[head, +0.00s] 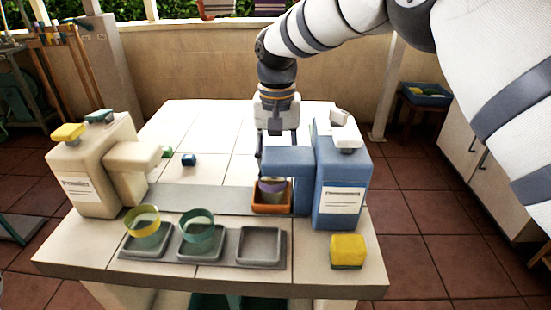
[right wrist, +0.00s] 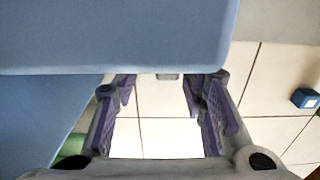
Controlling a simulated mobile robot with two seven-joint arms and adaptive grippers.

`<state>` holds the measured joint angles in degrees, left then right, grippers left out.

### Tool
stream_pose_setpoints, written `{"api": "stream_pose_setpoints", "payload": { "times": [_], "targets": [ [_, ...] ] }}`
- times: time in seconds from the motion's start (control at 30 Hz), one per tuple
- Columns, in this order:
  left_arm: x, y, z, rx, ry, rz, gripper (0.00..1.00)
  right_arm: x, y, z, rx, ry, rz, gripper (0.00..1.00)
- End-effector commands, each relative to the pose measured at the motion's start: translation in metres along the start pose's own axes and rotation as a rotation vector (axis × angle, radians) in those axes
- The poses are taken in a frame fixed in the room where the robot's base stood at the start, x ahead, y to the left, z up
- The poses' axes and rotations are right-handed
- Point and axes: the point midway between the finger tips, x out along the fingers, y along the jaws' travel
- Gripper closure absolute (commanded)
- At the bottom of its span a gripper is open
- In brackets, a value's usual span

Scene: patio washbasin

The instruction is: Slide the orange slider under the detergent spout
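The orange slider (head: 272,208) is a small open tray at the right end of a grey track (head: 205,198) on the tiled table. A purple-rimmed cup (head: 271,188) stands in it, below the blue dispenser's spout (head: 284,157). A cream dispenser (head: 92,178) with its own spout (head: 133,156) stands at the track's left end. I cannot read which is detergent. My right gripper (head: 276,140) points down behind the blue spout, which hides its fingertips. In the right wrist view its fingers (right wrist: 160,100) are apart with only tiles between them. My left gripper is out of view.
The blue dispenser (head: 340,180) stands close beside my right gripper. Three grey trays line the front, two with cups: yellow-rimmed (head: 146,232) and green (head: 196,236). A yellow block (head: 348,251) sits front right, and a blue cube (head: 189,160) behind the track. The track's middle is clear.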

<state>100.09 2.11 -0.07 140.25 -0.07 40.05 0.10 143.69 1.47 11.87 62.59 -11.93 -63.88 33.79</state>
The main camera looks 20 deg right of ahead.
Motion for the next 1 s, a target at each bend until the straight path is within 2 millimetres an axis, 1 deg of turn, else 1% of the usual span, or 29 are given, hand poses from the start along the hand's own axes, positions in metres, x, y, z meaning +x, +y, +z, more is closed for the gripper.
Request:
{"api": "stream_pose_setpoints", "payload": {
  "times": [0.1, 0.17, 0.27, 0.4, 0.5, 0.6, 0.73, 1.0],
  "targets": [
    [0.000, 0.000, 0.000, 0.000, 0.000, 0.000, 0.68, -0.001, -0.001, 0.000, 0.000, 0.001, -0.002, 0.62],
    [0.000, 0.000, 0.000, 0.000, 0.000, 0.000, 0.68, -0.006, -0.001, -0.001, 0.000, 0.003, -0.003, 0.62],
    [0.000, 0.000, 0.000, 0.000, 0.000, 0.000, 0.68, -0.026, -0.001, -0.001, 0.000, 0.006, -0.003, 0.62],
    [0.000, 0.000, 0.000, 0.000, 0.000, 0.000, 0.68, -0.066, -0.001, -0.001, 0.001, 0.007, -0.004, 0.62],
    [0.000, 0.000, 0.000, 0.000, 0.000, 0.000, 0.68, -0.091, 0.000, -0.001, 0.000, 0.006, -0.003, 0.62],
    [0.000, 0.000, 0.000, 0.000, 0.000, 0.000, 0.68, -0.108, 0.000, -0.001, 0.001, 0.003, -0.002, 0.62],
    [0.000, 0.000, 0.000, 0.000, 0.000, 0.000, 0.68, -0.119, 0.000, 0.000, 0.001, 0.000, -0.001, 0.62],
    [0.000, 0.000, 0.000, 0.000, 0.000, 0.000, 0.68, -0.120, 0.000, 0.000, 0.001, 0.000, -0.001, 0.62]
  ]
}}
